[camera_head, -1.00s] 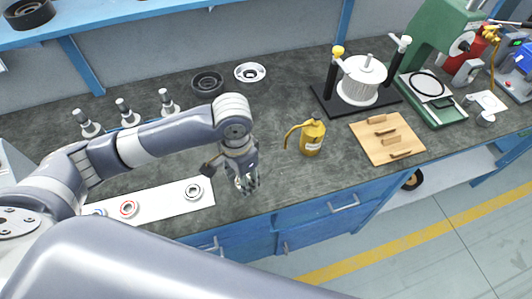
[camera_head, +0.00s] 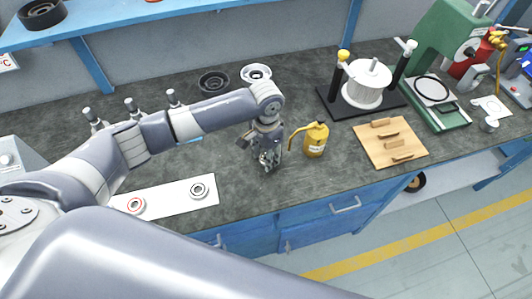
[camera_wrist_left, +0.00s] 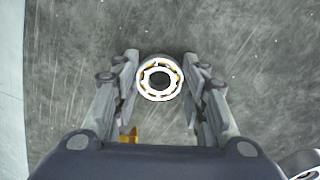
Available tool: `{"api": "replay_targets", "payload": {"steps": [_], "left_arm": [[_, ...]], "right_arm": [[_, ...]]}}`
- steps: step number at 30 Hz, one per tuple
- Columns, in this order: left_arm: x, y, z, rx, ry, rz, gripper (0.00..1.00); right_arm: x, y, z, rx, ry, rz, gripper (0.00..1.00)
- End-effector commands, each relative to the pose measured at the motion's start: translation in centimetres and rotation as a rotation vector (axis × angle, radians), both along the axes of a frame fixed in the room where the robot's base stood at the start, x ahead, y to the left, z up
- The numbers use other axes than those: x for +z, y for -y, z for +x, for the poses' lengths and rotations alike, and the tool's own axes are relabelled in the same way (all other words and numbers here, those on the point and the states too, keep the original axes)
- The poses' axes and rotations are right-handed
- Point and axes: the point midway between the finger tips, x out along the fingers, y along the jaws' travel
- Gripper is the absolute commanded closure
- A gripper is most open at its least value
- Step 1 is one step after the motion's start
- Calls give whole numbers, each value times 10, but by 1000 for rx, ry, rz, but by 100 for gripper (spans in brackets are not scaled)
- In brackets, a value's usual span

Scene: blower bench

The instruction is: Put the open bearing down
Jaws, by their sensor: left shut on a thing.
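My left gripper (camera_head: 269,162) is over the dark bench top, just left of the yellow oil can. In the left wrist view, the open bearing (camera_wrist_left: 160,78), a ring with a yellowish cage and balls showing, sits between the fingertips of the gripper (camera_wrist_left: 161,84), which is shut on it. In the head view the bearing is mostly hidden by the fingers. The gap between bearing and bench is hard to judge. My right gripper is not in view.
A white strip (camera_head: 170,199) on the left carries a red-ringed bearing (camera_head: 136,205) and a grey bearing (camera_head: 199,190). The yellow oil can (camera_head: 315,141) stands close right of the gripper, with a wooden tray (camera_head: 375,150) beyond.

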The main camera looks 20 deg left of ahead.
Motion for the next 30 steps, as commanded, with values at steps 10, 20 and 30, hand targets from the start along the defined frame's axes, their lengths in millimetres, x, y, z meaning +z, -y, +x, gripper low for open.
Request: {"api": "replay_targets", "payload": {"steps": [10,20,30], "left_arm": [[-3,0,0,0,0,0,87],[-4,0,0,0,0,0,40],[19,1,1,-1,4,-3,40]], "right_arm": [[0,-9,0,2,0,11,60],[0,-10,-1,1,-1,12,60],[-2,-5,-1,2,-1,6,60]]}}
